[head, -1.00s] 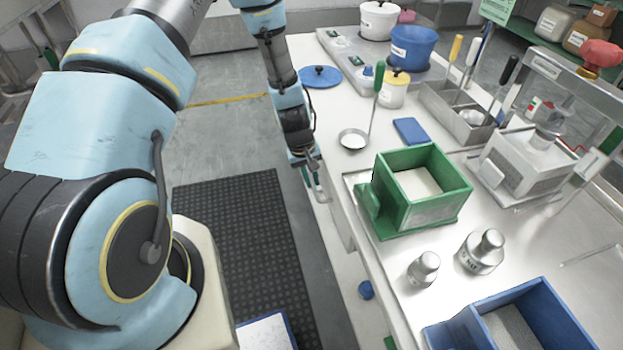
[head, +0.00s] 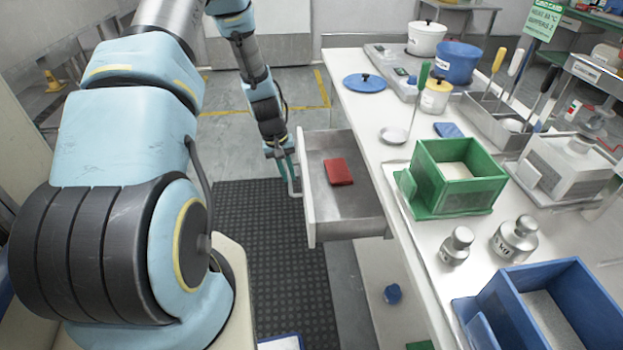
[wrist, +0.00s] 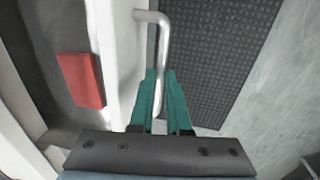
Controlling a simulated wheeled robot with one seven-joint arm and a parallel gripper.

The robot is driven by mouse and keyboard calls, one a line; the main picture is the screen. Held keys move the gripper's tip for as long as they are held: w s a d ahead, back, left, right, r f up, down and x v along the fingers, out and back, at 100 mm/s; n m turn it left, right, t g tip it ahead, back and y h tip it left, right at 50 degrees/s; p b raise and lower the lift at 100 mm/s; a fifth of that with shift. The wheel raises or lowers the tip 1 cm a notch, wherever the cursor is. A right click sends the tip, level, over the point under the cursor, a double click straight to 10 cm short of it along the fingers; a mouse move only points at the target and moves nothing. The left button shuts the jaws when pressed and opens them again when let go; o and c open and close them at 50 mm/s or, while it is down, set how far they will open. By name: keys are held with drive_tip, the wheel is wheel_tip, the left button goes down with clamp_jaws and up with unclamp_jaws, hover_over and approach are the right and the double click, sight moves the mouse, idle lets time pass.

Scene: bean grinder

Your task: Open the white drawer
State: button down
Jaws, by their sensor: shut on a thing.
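The white drawer (head: 313,205) is pulled well out from under the white counter, and its grey inside shows in the head view. A red block-like item (head: 339,171) lies on the drawer floor; it also shows at the left in the wrist view (wrist: 82,80). The drawer's bar handle (wrist: 163,50) runs down the middle of the wrist view. My gripper (head: 287,172) is at the drawer front. Its green fingers (wrist: 161,92) are on either side of the handle's near end and shut on it.
The counter holds a green box (head: 458,180), a blue box (head: 530,305), two metal weights (head: 457,246), a blue lid (head: 365,82) and a blue pot (head: 457,60). A dark ribbed mat (head: 270,250) covers the floor in front. Open floor lies beside the drawer.

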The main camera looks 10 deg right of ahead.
drive_tip(key=shift+w+a+b, duration=0.2)
drive_tip(key=shift+a, duration=1.2)
drive_tip(key=shift+w+a+b, duration=0.15)
drive_tip(key=shift+a, duration=1.2)
drive_tip(key=c, duration=0.9)
unclamp_jaws()
drive_tip(key=r, duration=0.3)
drive_tip(key=a+r+b, duration=0.1)
drive_tip(key=r, duration=0.3)
drive_tip(key=a+r+b, duration=0.1)
drive_tip(key=r, duration=0.2)
drive_tip(key=shift+w+r, duration=0.1)
drive_tip(key=shift+r, duration=0.2)
drive_tip(key=s+a+r, duration=0.2)
drive_tip(key=s+r, duration=0.2)
drive_tip(key=s, duration=0.1)
drive_tip(key=s+a+r+t+y, duration=0.1)
drive_tip(key=s+a+r, duration=0.2)
drive_tip(key=s, duration=0.3)
drive_tip(key=s+a+r+y, duration=0.1)
drive_tip(key=s+a+r, duration=0.2)
drive_tip(key=s, duration=0.3)
drive_tip(key=shift+s+a+r+t, duration=0.1)
drive_tip(key=shift+a+r+t, duration=0.1)
drive_tip(key=shift+r, duration=0.25)
drive_tip(key=shift+a+r+t, duration=0.1)
drive_tip(key=shift+r+t, duration=0.1)
drive_tip(key=shift+r, duration=0.25)
